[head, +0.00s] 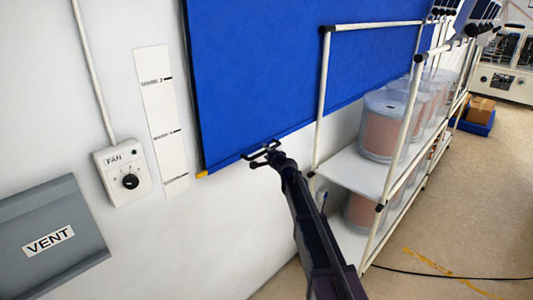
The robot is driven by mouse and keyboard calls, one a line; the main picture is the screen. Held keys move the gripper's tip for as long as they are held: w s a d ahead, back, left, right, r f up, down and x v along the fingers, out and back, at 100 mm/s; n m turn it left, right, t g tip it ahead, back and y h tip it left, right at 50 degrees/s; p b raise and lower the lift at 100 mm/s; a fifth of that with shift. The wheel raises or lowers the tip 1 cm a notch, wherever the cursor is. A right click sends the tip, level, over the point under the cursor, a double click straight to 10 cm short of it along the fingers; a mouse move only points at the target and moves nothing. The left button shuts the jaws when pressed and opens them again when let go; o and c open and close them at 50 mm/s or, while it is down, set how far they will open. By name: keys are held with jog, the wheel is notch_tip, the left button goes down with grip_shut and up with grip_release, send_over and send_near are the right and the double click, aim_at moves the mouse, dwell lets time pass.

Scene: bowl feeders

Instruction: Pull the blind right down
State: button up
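The blue blind (270,75) hangs down the white wall, its bottom edge sloping up to the right in the picture. A yellow tip (202,174) marks the left end of its bottom bar. A white strip (161,120) with several dark marks is on the wall to the left; the tip is about level with its lowest mark. My gripper (262,154) is at the bottom edge, right of the yellow tip, its dark fingers overlapping the bar in the picture. Whether they are closed on the bar is too small to tell.
A white-pipe rack (322,100) with shelves of clear drums (385,130) stands close to the right of my arm. A fan control box (122,172) and a grey vent cover (45,235) are on the wall at left. Open floor (470,200) lies beyond the rack.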

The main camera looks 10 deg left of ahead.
jog(key=shift+w+r, duration=0.1)
jog(key=shift+r, duration=0.05)
notch_tip(320, 180, up, 3)
jog(key=p, duration=0.3)
jog(key=shift+r+p, duration=0.15)
jog(key=shift+p, duration=0.15)
notch_tip(320, 180, up, 22)
jog(key=r+p, duration=0.1)
jog(key=p, duration=2.2)
jog(key=f+p+v, duration=0.1)
jog(key=v, duration=1.1)
jog(key=shift+s+d, duration=0.2)
jog(key=shift+s, duration=0.1)
jog(key=shift+s+d+f, duration=0.25)
jog(key=shift+s, duration=0.2)
jog(key=b+x, duration=0.2)
jog(key=x, duration=1.2)
jog(key=shift+b, duration=0.4)
